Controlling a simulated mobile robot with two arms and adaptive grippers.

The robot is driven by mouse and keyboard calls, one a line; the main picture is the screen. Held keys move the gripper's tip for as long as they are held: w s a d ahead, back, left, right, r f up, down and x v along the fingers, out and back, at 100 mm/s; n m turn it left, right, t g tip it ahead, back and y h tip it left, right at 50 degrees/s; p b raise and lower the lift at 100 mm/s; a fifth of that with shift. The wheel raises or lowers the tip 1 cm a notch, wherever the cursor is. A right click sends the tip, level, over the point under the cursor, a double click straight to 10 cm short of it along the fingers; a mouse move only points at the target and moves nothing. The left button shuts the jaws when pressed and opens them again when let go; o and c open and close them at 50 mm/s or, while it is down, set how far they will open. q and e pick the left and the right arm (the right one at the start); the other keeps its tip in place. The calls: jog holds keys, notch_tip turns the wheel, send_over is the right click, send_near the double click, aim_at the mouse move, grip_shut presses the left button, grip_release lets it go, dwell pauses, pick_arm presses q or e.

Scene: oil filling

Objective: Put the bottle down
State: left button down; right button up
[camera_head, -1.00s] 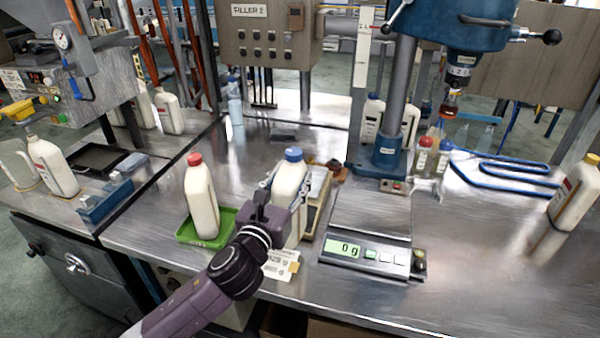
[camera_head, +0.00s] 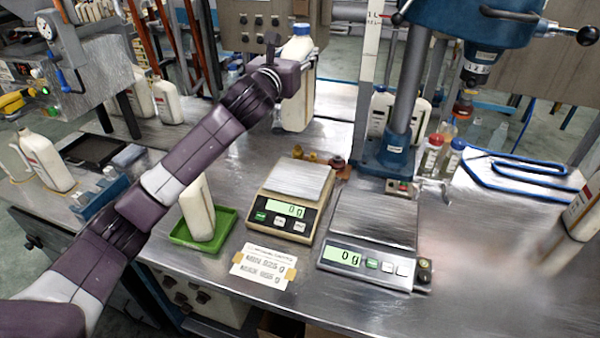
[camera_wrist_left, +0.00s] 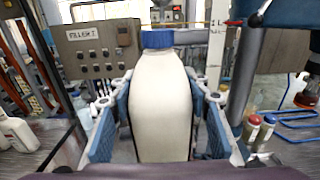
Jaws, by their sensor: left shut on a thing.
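A white bottle with a blue cap (camera_head: 298,90) is held by my left gripper (camera_head: 286,78) in the head view, upright, behind the beige scale. In the left wrist view the bottle (camera_wrist_left: 162,105) stands between the two blue finger pads, which are shut on it. The beige scale (camera_head: 295,182) is empty and reads 0 g. My right gripper is not in view.
A second white bottle (camera_head: 198,210) stands in a green tray (camera_head: 222,235), partly behind my left arm. A silver scale (camera_head: 375,235) reads 0 g. The blue press (camera_head: 395,140) stands right of the held bottle. The front bench is clear around a paper label (camera_head: 263,265).

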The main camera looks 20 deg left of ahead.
aim_at(298, 123)
pick_arm(q)
jog(key=shift+w+a+r, duration=0.1)
jog(key=shift+w+r, duration=0.05)
jog(key=shift+r, duration=0.35)
jog(key=shift+f, duration=0.35)
notch_tip(298, 123, down, 14)
jog(key=shift+r, duration=0.2)
jog(key=shift+f, duration=2.65)
jog(key=c, duration=1.5)
grip_release()
jog(key=shift+f, duration=0.35)
jog(key=o, duration=0.4)
jog(key=shift+r, duration=0.1)
